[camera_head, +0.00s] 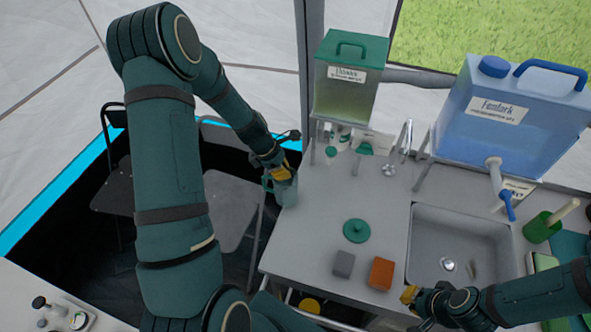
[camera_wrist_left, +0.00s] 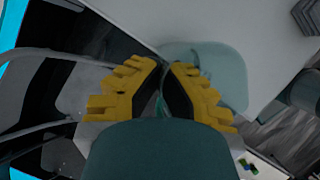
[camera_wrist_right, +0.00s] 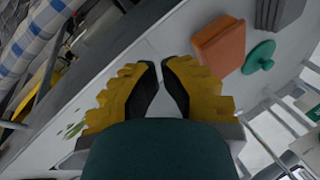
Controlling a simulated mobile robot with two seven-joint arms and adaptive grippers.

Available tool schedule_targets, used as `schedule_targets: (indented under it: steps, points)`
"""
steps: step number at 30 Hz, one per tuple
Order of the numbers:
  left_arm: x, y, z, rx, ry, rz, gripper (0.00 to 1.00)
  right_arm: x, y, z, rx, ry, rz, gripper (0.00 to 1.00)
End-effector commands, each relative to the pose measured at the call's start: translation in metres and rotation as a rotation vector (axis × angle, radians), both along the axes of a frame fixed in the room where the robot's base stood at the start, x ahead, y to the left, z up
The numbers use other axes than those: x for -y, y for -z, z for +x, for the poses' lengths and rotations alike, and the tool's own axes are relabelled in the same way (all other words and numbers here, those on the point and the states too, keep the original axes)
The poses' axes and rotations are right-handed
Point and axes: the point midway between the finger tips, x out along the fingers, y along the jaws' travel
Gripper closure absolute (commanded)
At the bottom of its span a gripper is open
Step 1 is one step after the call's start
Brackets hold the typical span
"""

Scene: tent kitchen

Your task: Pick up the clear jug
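The clear jug (camera_head: 288,190) stands upright at the left edge of the counter, with a green handle on its left side. In the left wrist view the jug (camera_wrist_left: 222,72) is pale and see-through, just beyond my fingertips. My left gripper (camera_head: 279,173) is at the handle; in its wrist view the fingers (camera_wrist_left: 164,66) sit either side of the thin green handle, with a narrow gap between them. My right gripper (camera_head: 411,293) is empty over the counter's front edge; its wrist view shows a gap between its fingertips (camera_wrist_right: 159,63).
A green round lid (camera_head: 356,230), a grey block (camera_head: 343,264) and an orange block (camera_head: 381,273) lie on the counter. The sink (camera_head: 460,245) is to the right. A green-lidded dispenser (camera_head: 345,95) and a blue water container (camera_head: 508,125) stand behind.

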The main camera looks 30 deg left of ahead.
Motion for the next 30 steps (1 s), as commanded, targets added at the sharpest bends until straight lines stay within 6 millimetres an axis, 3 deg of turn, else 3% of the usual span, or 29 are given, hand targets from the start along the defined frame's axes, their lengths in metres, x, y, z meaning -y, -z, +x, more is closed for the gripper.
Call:
schedule_targets:
  steps: [15, 25, 30]
  points:
    - [-0.037, 0.000, -0.032, 0.000, 0.000, 0.000, 1.00, 0.000, 0.007, 0.000, 0.000, 0.000, -0.001, 1.00]
    - [-0.047, 0.000, -0.040, 0.000, 0.001, 0.000, 1.00, 0.000, 0.009, 0.000, 0.000, 0.000, -0.002, 1.00]
    - [-0.041, -0.005, -0.041, -0.001, 0.011, -0.002, 1.00, 0.000, 0.008, 0.000, 0.000, 0.000, -0.002, 1.00]
